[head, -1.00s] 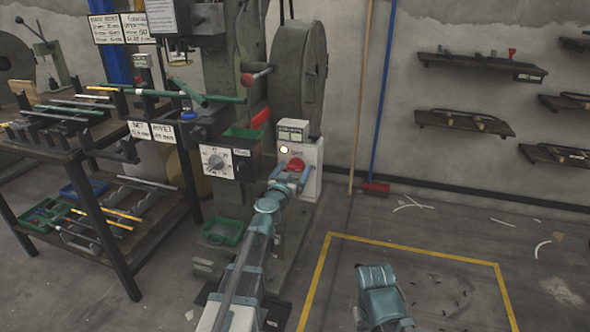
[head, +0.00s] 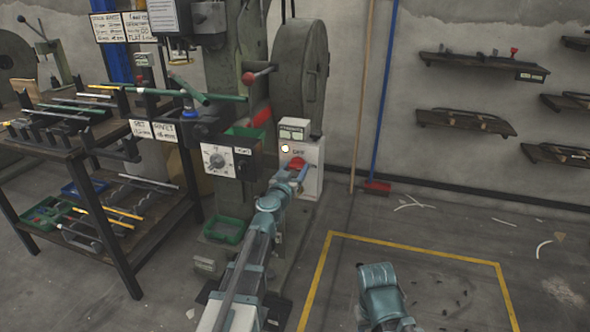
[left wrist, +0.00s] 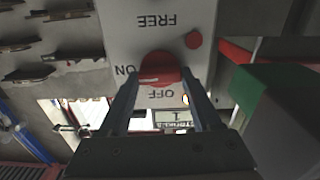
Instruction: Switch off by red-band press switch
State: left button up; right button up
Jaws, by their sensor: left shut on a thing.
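The press (head: 290,70) has a red band (head: 261,117) on its column. Its white switch box (head: 312,155) carries a red rotary knob (head: 297,163) and a small lamp (head: 285,148) that looks pale white. My left gripper (head: 296,174) is shut on the knob. In the left wrist view the fingers (left wrist: 160,84) grip the red knob (left wrist: 160,68) from both sides. The labels FREE, ON and OFF show upside down around it, and a small lit yellow spot shows by OFF. Fingers partly cover the knob, so its exact setting is unclear. My right gripper is out of view.
A dial box (head: 228,162) and a green tray (head: 224,230) are left of the switch box. A rack table (head: 125,255) with rods stands further left. The floor inside the yellow line (head: 415,249) is mostly clear. A broom (head: 377,187) leans on the wall.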

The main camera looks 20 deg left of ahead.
pick_arm(q)
jog(key=n, duration=0.4)
jog(key=shift+a+n, duration=0.1)
jog(key=shift+n, duration=0.3)
jog(key=n, duration=0.4)
jog(key=shift+f+n, duration=0.1)
jog(key=shift+n, duration=0.2)
jog(key=n, duration=0.4)
jog(key=shift+a, duration=0.1)
jog(key=shift+f+n, duration=0.1)
jog(key=shift+n, duration=1.9)
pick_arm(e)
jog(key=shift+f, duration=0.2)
pick_arm(q)
jog(key=o, duration=1.4)
jog(key=shift+s, duration=0.1)
